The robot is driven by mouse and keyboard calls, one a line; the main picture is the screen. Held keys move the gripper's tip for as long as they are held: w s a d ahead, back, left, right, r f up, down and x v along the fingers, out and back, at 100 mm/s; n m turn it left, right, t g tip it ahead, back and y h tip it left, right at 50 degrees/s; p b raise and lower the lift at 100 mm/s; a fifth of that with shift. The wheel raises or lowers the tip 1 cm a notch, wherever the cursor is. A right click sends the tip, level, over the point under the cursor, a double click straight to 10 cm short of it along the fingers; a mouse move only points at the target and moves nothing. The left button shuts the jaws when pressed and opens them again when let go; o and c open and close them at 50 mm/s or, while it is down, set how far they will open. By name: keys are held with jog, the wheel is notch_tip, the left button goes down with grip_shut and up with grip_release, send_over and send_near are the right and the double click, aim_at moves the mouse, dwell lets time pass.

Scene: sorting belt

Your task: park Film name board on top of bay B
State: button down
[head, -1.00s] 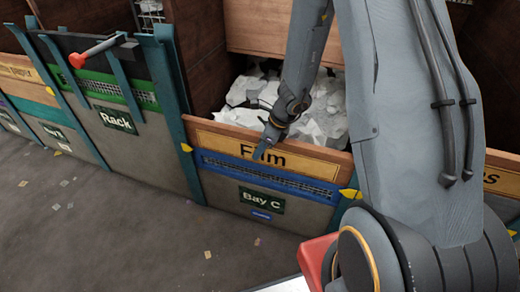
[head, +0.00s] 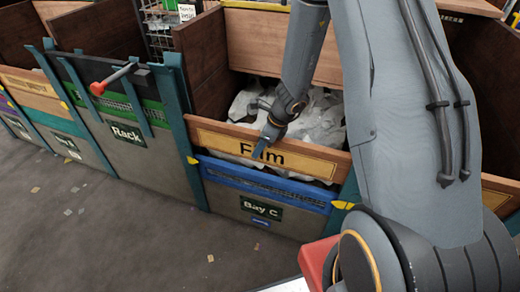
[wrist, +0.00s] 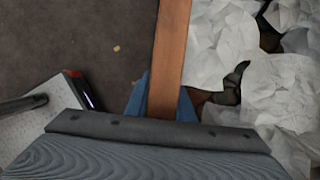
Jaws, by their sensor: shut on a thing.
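The Film name board (head: 225,143) is a long wooden plank with a yellow face marked "Film". It is raised over the front of Bay C, with white film scrap showing between it and the blue band. My gripper (head: 266,143) is shut on its top edge near the middle. In the wrist view the board (wrist: 170,55) runs between the blue fingertips (wrist: 160,105) of my gripper. A bay to the far left has a small green sign (head: 68,145), too small to read surely; bay B cannot be confirmed.
The Bay C front (head: 262,210) stands below the board, between teal posts. Another name board (head: 30,83) sits at far left. The grey floor (head: 100,230) in front is mostly clear, with small scraps.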

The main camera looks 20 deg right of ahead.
notch_tip(320, 180, up, 38)
jog(key=p, duration=3.4)
